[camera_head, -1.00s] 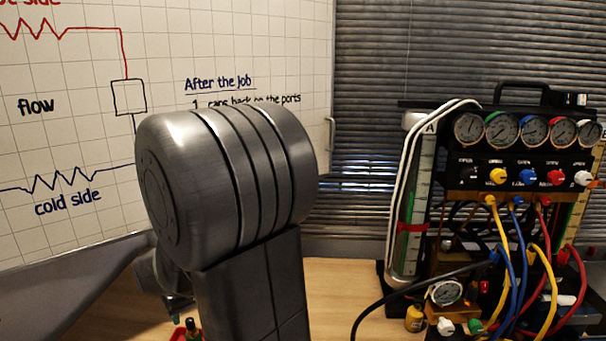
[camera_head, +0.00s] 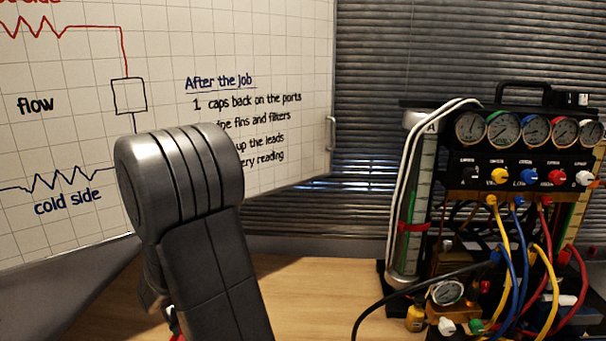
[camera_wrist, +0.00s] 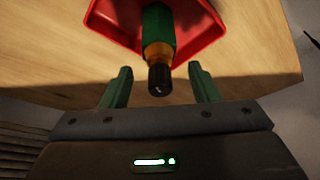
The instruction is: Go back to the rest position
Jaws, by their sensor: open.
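My gripper (camera_wrist: 162,90) shows in the wrist view with its two green fingers apart. The fingers do not appear to touch the fitting. In the head view my grey arm fills the lower left and hides the gripper and nearly all of the tray.
The gauge rig (camera_head: 520,180), with several dials and coloured hoses, stands at the right of the wooden table (camera_head: 315,295). A whiteboard (camera_head: 260,40) stands behind my arm. The table between my arm and the rig looks clear, apart from a black hose (camera_head: 385,305).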

